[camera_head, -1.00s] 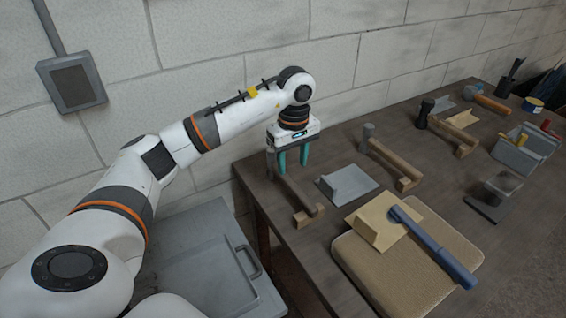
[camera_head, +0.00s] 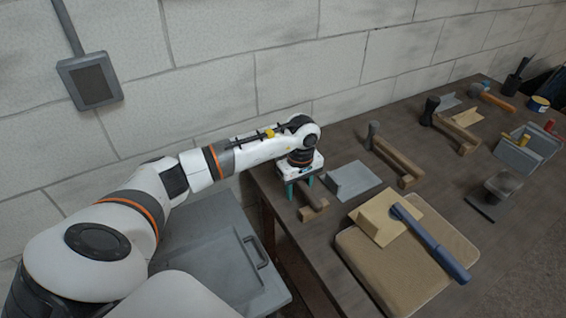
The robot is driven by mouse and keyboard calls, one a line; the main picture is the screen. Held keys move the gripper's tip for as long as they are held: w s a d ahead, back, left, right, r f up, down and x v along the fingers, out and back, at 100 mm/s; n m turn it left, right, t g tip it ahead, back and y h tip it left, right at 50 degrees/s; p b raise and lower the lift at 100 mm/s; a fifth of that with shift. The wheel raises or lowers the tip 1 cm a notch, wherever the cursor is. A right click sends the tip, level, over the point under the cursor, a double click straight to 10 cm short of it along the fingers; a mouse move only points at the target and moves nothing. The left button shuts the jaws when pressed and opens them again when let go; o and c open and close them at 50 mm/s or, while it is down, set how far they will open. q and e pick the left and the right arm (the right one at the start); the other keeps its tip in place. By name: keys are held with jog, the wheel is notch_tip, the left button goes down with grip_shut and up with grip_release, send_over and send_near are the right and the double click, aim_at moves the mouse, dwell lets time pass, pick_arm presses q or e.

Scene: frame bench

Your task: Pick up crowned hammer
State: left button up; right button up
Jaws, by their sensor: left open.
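My left gripper (camera_head: 299,186) is open and points down at the near-left end of the bench. It is low over a hammer with a wooden handle (camera_head: 313,204), whose far part and head are hidden behind the gripper. The handle's near end rests on a small wooden block. I cannot tell whether the fingers touch it. No label shows which is crowned. My right gripper is not in view.
A grey plate with a raised block (camera_head: 352,182) lies just right of the gripper. A tan padded mat (camera_head: 388,284) is at the front. A grey bin (camera_head: 528,144) stands at the right. A grey metal case (camera_head: 222,262) is left of the bench. The block wall is behind.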

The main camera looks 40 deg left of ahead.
pick_arm(q)
jog(key=shift+c, duration=0.4)
grip_shut()
jog(key=shift+r, duration=0.1)
